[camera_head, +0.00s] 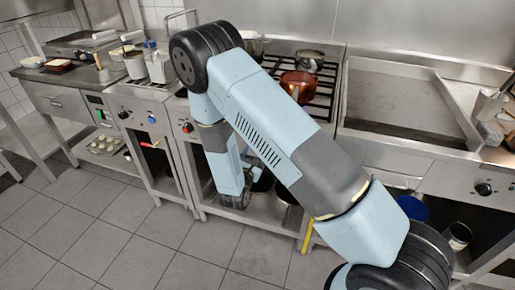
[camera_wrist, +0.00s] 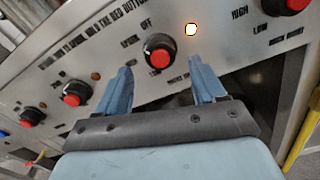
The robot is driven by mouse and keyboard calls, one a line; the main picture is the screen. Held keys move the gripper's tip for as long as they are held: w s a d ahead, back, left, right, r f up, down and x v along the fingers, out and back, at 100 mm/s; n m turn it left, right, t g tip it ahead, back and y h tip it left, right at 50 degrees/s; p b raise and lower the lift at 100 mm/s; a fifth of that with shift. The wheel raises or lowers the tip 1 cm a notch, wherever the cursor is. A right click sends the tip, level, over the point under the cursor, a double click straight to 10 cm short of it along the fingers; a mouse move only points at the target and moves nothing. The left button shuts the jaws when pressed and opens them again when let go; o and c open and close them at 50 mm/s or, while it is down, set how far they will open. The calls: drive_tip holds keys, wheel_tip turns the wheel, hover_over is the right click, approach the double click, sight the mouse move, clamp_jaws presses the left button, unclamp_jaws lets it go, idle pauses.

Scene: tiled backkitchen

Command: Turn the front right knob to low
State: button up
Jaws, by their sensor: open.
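In the wrist view, a round black knob with a red centre (camera_wrist: 160,54) sits on the metal stove panel (camera_wrist: 120,40), with "OFF" printed above it. My gripper (camera_wrist: 161,72) is open, its two blue fingers to the left and right of this knob. I cannot tell whether they touch it. Another red-centred knob (camera_wrist: 290,8) is at the upper right, with "HIGH" and "LOW" beside it. Lettering under both knobs is hard to read.
A lit lamp (camera_wrist: 191,29) glows right of the central knob. More knobs (camera_wrist: 76,94) (camera_wrist: 32,117) line the panel to the left. A copper pot (camera_head: 298,84) and a metal pot (camera_head: 309,59) stand on the stove. The tiled floor (camera_head: 110,230) at left is clear.

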drive_tip(key=shift+x, duration=2.35)
drive_tip(key=shift+c, duration=0.3)
